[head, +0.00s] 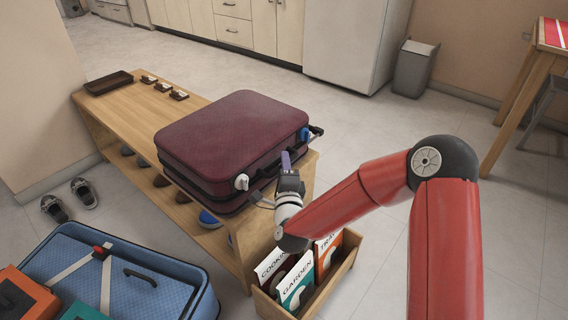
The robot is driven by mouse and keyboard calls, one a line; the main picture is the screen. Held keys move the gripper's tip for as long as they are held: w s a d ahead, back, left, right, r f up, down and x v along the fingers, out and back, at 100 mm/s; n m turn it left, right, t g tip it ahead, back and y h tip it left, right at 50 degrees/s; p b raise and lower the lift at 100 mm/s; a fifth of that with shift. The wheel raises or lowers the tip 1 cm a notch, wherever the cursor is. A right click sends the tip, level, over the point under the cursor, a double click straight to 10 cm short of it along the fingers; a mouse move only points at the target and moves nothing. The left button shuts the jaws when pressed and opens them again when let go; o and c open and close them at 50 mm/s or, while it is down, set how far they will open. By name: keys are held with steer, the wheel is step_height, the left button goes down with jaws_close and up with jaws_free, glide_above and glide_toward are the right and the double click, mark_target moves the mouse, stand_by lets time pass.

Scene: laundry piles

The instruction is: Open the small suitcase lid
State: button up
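A maroon suitcase (228,135) lies flat on the wooden bench, and its lid looks closed. My gripper (288,163) is at that side, between the white and blue pieces, close to the handle. I cannot tell whether it touches the suitcase. Its fingers are small and seen from behind, so I cannot tell if they are open.
The wooden bench (125,98) holds a dark tray (108,83) and small items at its far end. A box of books (345,264) stands below my arm. An open blue suitcase (180,299) lies on the floor at lower left.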

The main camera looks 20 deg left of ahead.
steer(key=shift+w+a, duration=0.15)
steer(key=shift+w, duration=0.1)
jaws_close()
